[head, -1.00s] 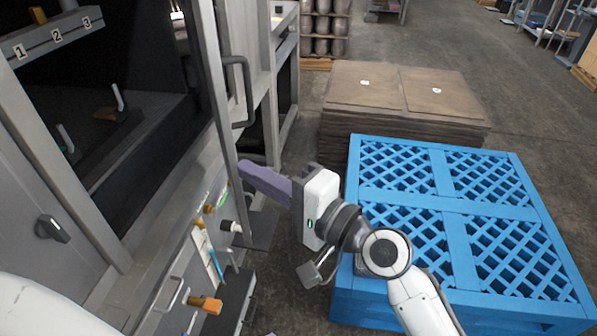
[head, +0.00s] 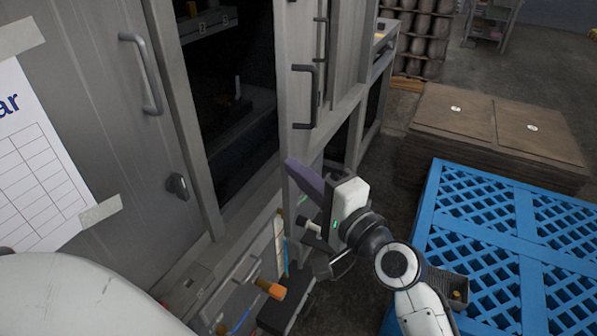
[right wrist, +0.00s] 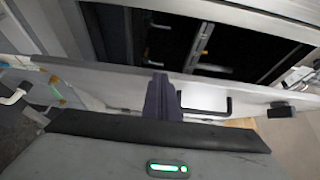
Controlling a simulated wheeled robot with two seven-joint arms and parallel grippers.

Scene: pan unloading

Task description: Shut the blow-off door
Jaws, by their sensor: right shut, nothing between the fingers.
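The blow-off door seems to be the grey sliding panel (head: 292,75) with a dark bar handle (head: 305,97), at the right side of a tall, dark opening (head: 232,95) in the grey cabinet. The opening stands uncovered, with a shelf inside. In the right wrist view the fingers (right wrist: 161,88) point at the pale panel beside the dark handle (right wrist: 212,108). Whether they touch it I cannot tell. My left gripper is out of view.
A grey left panel (head: 125,130) carries another handle (head: 141,75), a knob (head: 177,187) and a taped sheet (head: 40,165). Orange-tipped fittings (head: 270,289) stick out below the opening. A blue pallet (head: 520,196) and stacked brown sheets (head: 480,135) stand to the right.

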